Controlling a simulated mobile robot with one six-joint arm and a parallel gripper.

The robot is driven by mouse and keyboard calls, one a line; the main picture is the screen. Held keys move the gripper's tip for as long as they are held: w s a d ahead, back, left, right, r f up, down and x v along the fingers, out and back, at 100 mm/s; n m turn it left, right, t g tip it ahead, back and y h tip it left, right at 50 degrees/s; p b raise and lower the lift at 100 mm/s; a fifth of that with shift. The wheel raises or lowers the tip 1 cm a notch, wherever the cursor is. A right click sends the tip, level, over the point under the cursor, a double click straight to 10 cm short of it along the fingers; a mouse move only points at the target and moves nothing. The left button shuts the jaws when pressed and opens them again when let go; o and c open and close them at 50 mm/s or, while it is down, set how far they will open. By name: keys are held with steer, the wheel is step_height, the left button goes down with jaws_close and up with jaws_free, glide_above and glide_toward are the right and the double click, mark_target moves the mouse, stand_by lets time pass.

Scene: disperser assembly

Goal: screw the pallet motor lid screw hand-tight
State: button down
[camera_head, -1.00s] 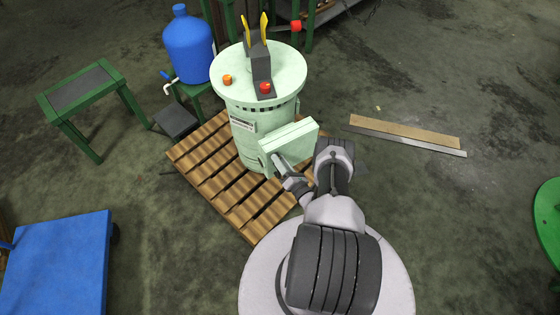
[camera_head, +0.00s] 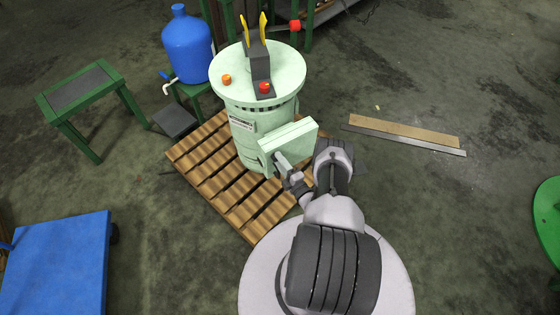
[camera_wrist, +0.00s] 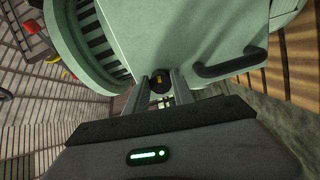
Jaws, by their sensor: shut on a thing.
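The pale green motor (camera_head: 240,137) stands upright on a wooden pallet (camera_head: 218,192). Its box-shaped lid (camera_head: 292,135) is on the side facing my arm. My gripper (camera_head: 281,164) is at the lid's lower left part. In the wrist view, the dark round head of the lid screw (camera_wrist: 160,85), with a small yellow mark, sits between the two fingertips of my gripper (camera_wrist: 159,80), at the lid surface (camera_wrist: 205,35). The fingers are shut on the screw head. The screw's shaft is hidden, and I cannot tell how deep it sits.
A dark handle (camera_wrist: 230,65) sticks out from the lid beside the right finger. A blue bottle (camera_head: 188,45) on a green stand, a green bench (camera_head: 85,92) and a blue cart (camera_head: 58,262) are to the left. Boards (camera_head: 405,132) lie on the floor at right.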

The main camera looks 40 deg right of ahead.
steer(key=shift+a+m, duration=0.1)
steer(key=shift+m, duration=0.6)
steer(key=c, duration=1.1)
jaws_free()
steer(key=s+a, duration=0.1)
steer(key=s, duration=0.4)
steer(key=s+a, duration=0.1)
steer(key=s, duration=0.5)
steer(key=s+a, duration=0.1)
steer(key=s, duration=0.5)
steer(key=shift+a+p, duration=0.15)
steer(key=shift+p, duration=0.15)
